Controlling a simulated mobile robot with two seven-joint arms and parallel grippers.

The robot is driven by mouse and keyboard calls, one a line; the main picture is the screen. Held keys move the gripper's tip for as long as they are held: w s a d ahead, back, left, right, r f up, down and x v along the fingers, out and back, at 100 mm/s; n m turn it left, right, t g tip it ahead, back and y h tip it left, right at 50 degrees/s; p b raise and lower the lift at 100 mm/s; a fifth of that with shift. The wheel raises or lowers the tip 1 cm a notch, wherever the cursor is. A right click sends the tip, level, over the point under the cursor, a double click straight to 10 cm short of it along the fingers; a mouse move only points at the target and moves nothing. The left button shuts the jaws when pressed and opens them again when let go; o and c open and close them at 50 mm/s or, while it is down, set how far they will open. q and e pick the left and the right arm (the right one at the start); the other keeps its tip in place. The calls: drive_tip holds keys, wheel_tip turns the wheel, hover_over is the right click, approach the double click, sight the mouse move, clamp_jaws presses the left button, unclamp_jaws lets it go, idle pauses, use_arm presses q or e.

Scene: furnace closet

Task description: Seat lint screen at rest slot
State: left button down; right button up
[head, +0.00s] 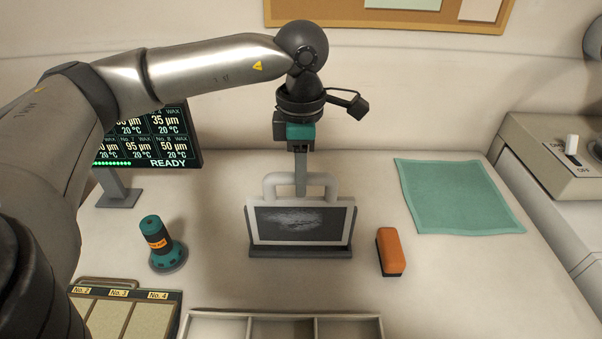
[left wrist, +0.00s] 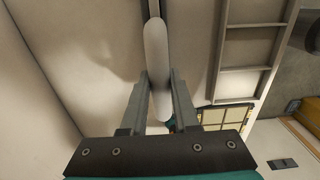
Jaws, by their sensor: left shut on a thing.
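The lint screen (head: 300,222) is a pale frame with a dark mesh panel and a loop handle on top. It stands about upright at the dark rest slot (head: 300,252), in the middle of the table in the head view. Its lower edge meets the slot's base there; I cannot tell how deep it sits. My left gripper (head: 301,190) comes down from above and is shut on the screen's handle (head: 270,187). In the left wrist view, the pale handle bar (left wrist: 157,70) lies between the two fingers (left wrist: 158,100). My right gripper is not in view.
A divided tray (head: 283,315) and labelled panels (head: 120,310) lie at the front. An orange block (head: 390,251) and green cloth (head: 458,196) lie right. Bare table surrounds the slot.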

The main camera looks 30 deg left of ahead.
use_arm(q)
drive_tip(key=shift+f+b, duration=1)
drive_tip(key=shift+f, duration=0.2)
drive_tip(key=c, duration=0.6)
unclamp_jaws()
drive_tip(key=shift+r, duration=0.1)
drive_tip(key=shift+r+p, duration=2.8)
drive_tip(key=shift+r, duration=1.15)
